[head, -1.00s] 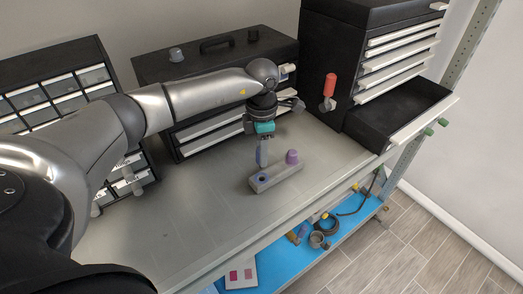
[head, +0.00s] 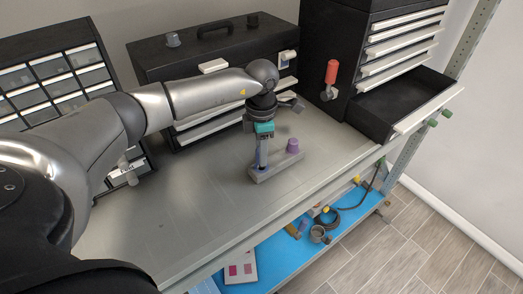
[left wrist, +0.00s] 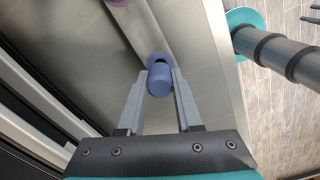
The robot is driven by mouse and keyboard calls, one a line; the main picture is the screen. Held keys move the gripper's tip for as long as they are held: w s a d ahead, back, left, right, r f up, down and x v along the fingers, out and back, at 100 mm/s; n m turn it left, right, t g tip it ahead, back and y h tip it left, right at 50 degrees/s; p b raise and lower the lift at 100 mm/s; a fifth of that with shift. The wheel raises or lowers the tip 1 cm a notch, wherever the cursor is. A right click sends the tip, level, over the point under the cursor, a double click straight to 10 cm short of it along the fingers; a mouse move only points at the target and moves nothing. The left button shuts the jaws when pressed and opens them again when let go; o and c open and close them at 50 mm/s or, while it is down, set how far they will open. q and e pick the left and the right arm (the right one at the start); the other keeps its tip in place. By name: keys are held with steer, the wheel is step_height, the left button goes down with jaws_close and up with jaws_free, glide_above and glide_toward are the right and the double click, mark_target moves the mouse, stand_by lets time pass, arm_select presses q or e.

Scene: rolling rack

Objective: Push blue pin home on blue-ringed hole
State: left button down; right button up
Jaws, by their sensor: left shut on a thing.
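The grey block (head: 276,172) lies on the bench top. A purple pin (head: 293,145) stands upright at its far right end, and its edge also shows in the left wrist view (left wrist: 118,2). My left gripper (head: 260,164) points down over the block's near left end, shut on the blue pin (left wrist: 160,82). The blue-ringed hole (left wrist: 157,58) is at the pin's lower end, partly hidden by the pin. The pin looks at or in the hole; how deep, I cannot tell. My right gripper is not in view.
A black chest (head: 225,47) stands behind the block. A taller drawer unit (head: 345,60) with an open bottom drawer (head: 405,100) is at right. A small-drawer cabinet (head: 60,80) is at left. The bench around the block is clear. A blue lower shelf (head: 290,250) holds loose items.

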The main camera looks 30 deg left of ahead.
arm_select(q)
steer(key=shift+f+b, duration=1.1)
steer(key=shift+f, duration=0.35)
steer(key=c, duration=0.5)
jaws_free()
step_height(320, 180, up, 15)
steer(key=b, duration=0.1)
steer(key=shift+r, duration=0.2)
